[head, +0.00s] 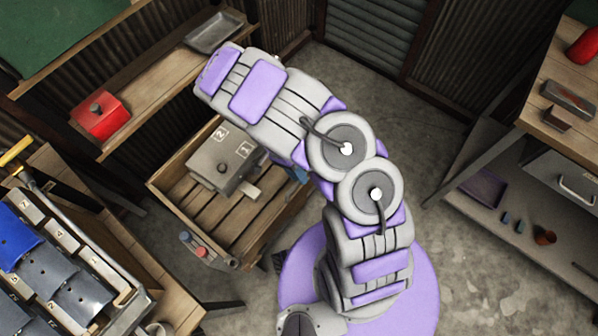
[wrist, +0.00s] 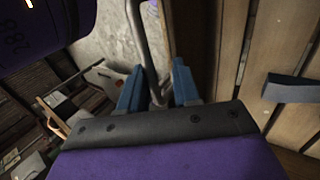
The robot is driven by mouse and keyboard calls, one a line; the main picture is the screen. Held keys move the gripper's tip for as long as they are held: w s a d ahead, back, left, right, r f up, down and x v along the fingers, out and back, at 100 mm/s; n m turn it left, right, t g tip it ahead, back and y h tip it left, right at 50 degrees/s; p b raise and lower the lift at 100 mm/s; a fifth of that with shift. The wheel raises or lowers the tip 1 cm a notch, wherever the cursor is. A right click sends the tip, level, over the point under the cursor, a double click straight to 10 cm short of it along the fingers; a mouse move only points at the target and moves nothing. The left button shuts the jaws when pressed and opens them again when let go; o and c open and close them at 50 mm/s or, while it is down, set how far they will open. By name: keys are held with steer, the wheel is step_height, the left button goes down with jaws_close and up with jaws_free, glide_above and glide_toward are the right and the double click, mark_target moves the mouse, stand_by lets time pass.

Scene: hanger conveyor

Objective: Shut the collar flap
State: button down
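I cannot tell for certain which part is the collar flap. A grey box (head: 226,158) with a dark knob and the labels 1 and 2 sits in a slatted wooden tray (head: 165,190) in the head view. My arm hides part of its right side. My gripper (wrist: 157,88) shows in the wrist view with two blue fingers apart. A thin bent metal rod (wrist: 143,45) appears between the fingers, and I cannot tell whether they touch it. In the head view my gripper is mostly hidden, and a small blue part shows right of the box.
Wooden slats (wrist: 225,50) and a dark block (wrist: 290,88) lie right of the fingers. A numbered rack (head: 85,255) with blue and dark flaps stands at lower left. A red box (head: 101,117) is on a shelf. A workbench (head: 560,75) stands at right. Bare floor lies between.

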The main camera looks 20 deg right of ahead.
steer(key=shift+w+a+f+t, duration=0.1)
steer(key=shift+w+a+t, duration=0.2)
steer(key=shift+w+a, duration=0.55)
steer(key=shift+w+d, duration=0.15)
steer(key=c, duration=1)
jaws_free()
steer(key=shift+o, duration=0.4)
steer(key=shift+a+f, duration=0.1)
steer(key=shift+a, duration=0.15)
steer(key=shift+c, duration=0.3)
steer(key=shift+s+d, duration=0.3)
steer(key=shift+c, duration=0.9)
steer(key=p+v, duration=0.3)
steer(key=v, duration=1.4)
steer(key=shift+w, duration=0.2)
